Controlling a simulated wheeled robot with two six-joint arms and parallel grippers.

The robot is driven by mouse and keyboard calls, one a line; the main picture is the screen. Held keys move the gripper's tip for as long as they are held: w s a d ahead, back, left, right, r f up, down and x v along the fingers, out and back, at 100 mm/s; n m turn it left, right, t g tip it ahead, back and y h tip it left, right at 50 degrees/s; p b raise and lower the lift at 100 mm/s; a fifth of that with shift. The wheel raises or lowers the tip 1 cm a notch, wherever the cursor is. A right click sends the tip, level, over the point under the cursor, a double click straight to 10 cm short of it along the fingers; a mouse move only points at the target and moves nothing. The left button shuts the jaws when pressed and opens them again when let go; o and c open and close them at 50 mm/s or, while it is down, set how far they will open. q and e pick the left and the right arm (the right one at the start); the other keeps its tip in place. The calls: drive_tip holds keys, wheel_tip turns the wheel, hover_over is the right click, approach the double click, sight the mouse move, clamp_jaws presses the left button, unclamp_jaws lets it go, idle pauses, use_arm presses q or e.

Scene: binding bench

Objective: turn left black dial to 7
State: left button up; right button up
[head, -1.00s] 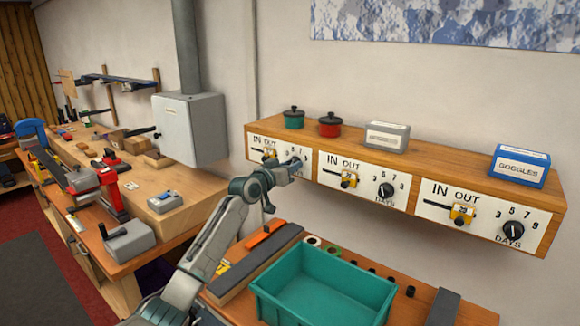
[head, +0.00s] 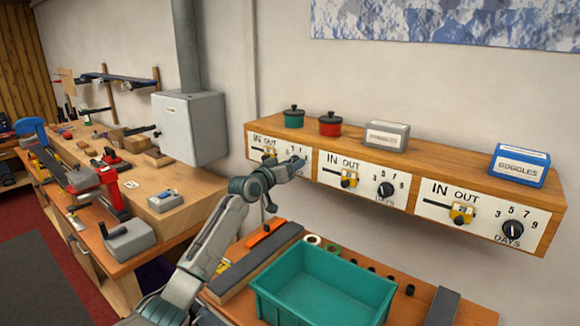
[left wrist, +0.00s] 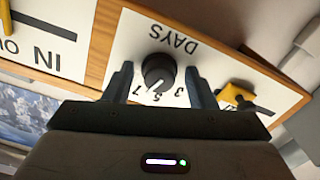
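The left black dial (left wrist: 158,70) sits on the leftmost white panel (head: 265,152) of the wooden shelf. It shows upside down in the left wrist view, and its white pointer line is aimed near the 5. In the head view my left gripper (head: 297,166) is in front of this panel and hides most of the dial. In the left wrist view its two dark fingers (left wrist: 158,82) are apart, one on each side of the dial, with a gap on both sides. I cannot tell how deep they reach. My right gripper is not in view.
Two more panels carry a middle dial (head: 386,190) and a right dial (head: 513,230). Yellow sliders sit beside the dials, one (left wrist: 238,95) close to my fingers. Pots and boxes stand on the shelf (head: 455,165). A teal bin (head: 325,290) is on the bench below.

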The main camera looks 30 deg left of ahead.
use_arm(q)
drive_tip(key=s+b, duration=0.4)
drive_tip(key=s, duration=0.6)
drive_tip(key=shift+s+a, duration=0.35)
drive_tip(key=shift+a, duration=0.05)
drive_tip(key=shift+f, duration=0.1)
